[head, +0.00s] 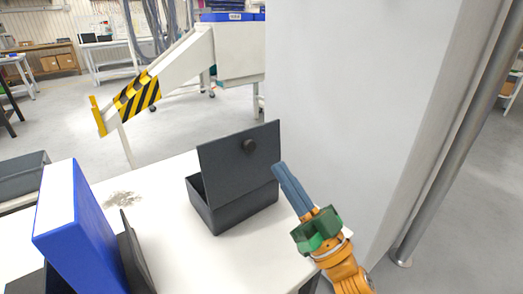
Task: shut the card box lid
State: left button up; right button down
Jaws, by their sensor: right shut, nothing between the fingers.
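The dark grey card box (236,212) stands on the white table. Its lid (238,165) is open and stands up steeply, with a round dark knob (249,146) on the face turned to me. The lid hides part of the box's inside. My right gripper (279,168), with blue-grey fingers and a green body on an orange arm, is just right of the lid near its right edge. The fingers are shut and empty, pointing up and left. I cannot tell whether the fingertips touch the lid. My left gripper is not in view.
A blue binder (62,230) stands at the left of the white table (185,255), with a dark panel (133,255) beside it. A grey bin (20,177) is at the far left. A large pale column (350,90) rises close behind my right gripper. A yellow-black striped arm (137,97) stands behind the table.

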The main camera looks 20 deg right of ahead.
aim_at(249, 166)
jog(key=w+a+r, duration=0.1)
jog(key=w+a, duration=0.1)
jog(key=w, duration=0.3)
jog(key=shift+w+a, duration=0.15)
jog(key=shift+w, duration=0.15)
